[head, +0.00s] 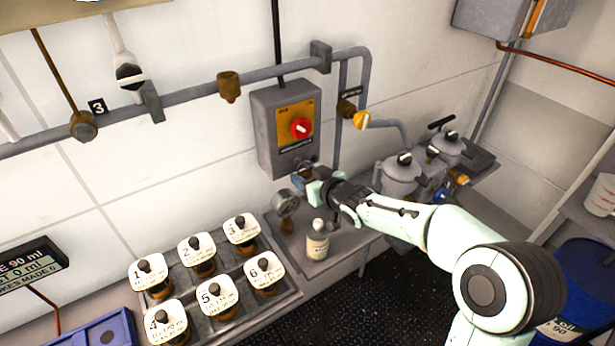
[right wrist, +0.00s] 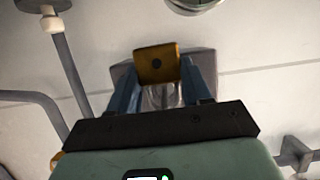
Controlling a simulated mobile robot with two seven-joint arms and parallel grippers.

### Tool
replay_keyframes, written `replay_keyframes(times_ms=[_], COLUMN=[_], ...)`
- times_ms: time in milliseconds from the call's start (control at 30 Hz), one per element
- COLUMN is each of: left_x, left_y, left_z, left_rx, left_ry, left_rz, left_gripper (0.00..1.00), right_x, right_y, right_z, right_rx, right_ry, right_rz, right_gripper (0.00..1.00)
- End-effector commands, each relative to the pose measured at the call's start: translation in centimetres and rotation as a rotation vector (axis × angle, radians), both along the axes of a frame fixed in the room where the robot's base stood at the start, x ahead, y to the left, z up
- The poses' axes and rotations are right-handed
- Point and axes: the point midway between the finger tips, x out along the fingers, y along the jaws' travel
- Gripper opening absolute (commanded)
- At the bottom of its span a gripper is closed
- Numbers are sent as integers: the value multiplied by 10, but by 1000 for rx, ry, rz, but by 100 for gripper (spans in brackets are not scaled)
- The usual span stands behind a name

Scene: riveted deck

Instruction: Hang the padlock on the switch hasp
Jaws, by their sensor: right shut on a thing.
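The switch box (head: 263,135) is grey, with a yellow plate and a red rotary knob (head: 301,128), and is fixed to the wall in the head view. The hasp area at its lower edge is small and partly covered by my right gripper (head: 302,180). In the right wrist view my right gripper (right wrist: 160,88) is shut on the brass padlock (right wrist: 157,62), whose face with a dark round spot shows between the blue fingers. A grey shape lies behind the padlock there. Whether the shackle touches the hasp cannot be told. My left gripper is out of view.
A pressure gauge (head: 286,202) and a small cream bottle (head: 317,243) stand below my right gripper. A rack (head: 291,294) of numbered, knobbed jars is at lower left. Grey pipes (head: 200,92) run along the wall. Grey lidded pots (head: 402,178) stand to the right.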

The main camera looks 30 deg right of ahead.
Motion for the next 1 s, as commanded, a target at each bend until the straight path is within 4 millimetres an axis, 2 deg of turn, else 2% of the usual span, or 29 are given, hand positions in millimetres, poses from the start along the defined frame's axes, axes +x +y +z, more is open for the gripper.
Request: replay_keyframes(times_ms=[300, 333, 400, 767, 867, 1000], left_x=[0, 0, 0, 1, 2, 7], left_y=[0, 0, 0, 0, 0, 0], left_z=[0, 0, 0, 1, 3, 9], left_rx=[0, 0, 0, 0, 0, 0], left_ry=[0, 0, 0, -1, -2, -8], left_rz=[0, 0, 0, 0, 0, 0], left_gripper=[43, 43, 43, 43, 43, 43], right_x=[0, 0, 0, -4, -15, -41], right_y=[0, 0, 0, -1, -2, -5], right_z=[1, 1, 1, 2, 7, 19], right_rx=[0, 0, 0, -1, -2, -3], right_ry=[-1, -1, -1, 0, -1, -3], right_rz=[0, 0, 0, -1, -2, -3], right_gripper=[16, 58, 78, 78, 78, 78])
